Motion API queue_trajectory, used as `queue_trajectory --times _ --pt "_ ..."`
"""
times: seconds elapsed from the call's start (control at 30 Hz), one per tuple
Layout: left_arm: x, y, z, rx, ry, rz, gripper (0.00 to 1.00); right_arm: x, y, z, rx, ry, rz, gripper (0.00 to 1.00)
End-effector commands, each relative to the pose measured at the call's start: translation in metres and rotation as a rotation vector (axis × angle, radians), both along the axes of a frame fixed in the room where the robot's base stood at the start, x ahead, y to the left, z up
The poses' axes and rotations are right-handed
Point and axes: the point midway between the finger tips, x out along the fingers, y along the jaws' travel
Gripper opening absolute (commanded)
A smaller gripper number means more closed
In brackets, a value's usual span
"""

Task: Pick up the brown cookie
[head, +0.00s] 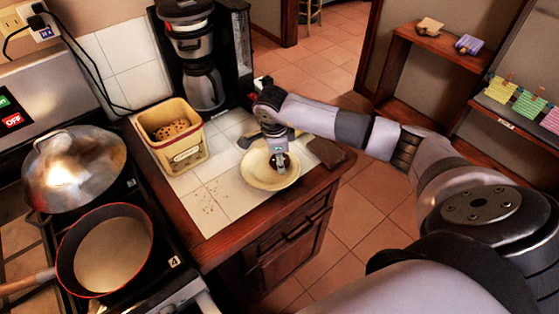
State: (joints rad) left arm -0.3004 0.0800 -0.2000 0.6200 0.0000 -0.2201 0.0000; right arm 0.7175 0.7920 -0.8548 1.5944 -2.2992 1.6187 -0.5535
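A dark brown round cookie (287,160) lies on a cream plate (259,180) on the white tiled counter. My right arm reaches in from the right, and its gripper (281,174) points down at the plate, in front of the cookie and covering part of it. The fingers overlap in this view, so I cannot tell whether they are open or shut, or whether they touch the cookie. A lighter brown cookie with dark spots (174,130) sits inside a yellow, square container (184,152) left of the plate. My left gripper is out of view.
A coffee maker (200,60) stands behind the container. A red-rimmed pan (107,250) and a domed metal lid (75,170) are on the stove at left. Crumbs (212,200) lie on the tiles. A dark flat object (326,152) lies right of the plate.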

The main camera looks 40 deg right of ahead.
Motion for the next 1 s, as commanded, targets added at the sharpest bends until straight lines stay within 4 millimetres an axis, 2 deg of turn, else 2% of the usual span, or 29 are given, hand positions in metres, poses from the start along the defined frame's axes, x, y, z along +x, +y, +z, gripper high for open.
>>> queue_trajectory --times 0.37,0.57,0.77,1.0 --pt "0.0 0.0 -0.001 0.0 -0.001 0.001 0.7 -0.001 0.0 0.0 -0.001 0.004 -0.001 0.33" --pt "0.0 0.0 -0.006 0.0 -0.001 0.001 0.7 0.001 -0.001 0.019 -0.001 -0.002 0.0 0.33" --pt "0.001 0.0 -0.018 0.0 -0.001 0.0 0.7 0.001 -0.001 0.064 -0.002 -0.007 0.0 0.33" --pt "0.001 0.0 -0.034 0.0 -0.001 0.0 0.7 0.002 0.0 0.138 0.0 -0.008 -0.001 0.33"
